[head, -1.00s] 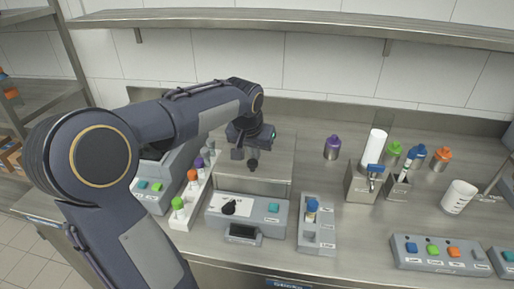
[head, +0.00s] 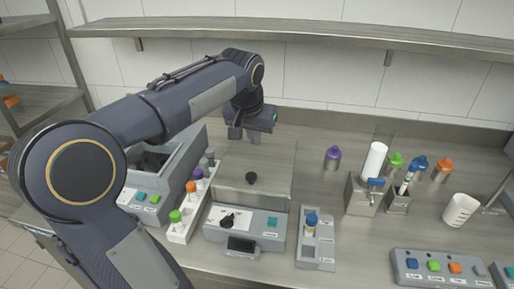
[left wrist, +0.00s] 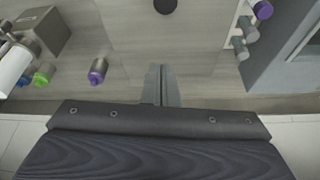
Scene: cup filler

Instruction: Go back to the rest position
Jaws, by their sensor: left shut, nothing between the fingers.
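My left gripper (head: 244,134) is raised above the back of the steel counter, empty, with nothing held. Its two fingers lie together in the left wrist view (left wrist: 163,86). Below it in the head view, a small black knob (head: 251,178) sits on a grey metal platform (head: 270,165), clear of the fingers. The knob also shows at the top of the left wrist view (left wrist: 165,6). My right gripper is out of view.
A long shelf (head: 300,30) runs above the counter. A purple bottle (head: 332,158) stands right of the platform. A rack of coloured-capped bottles (head: 182,228) and a grey machine (head: 150,198) are at the left. A button panel (head: 440,268) is at the front right.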

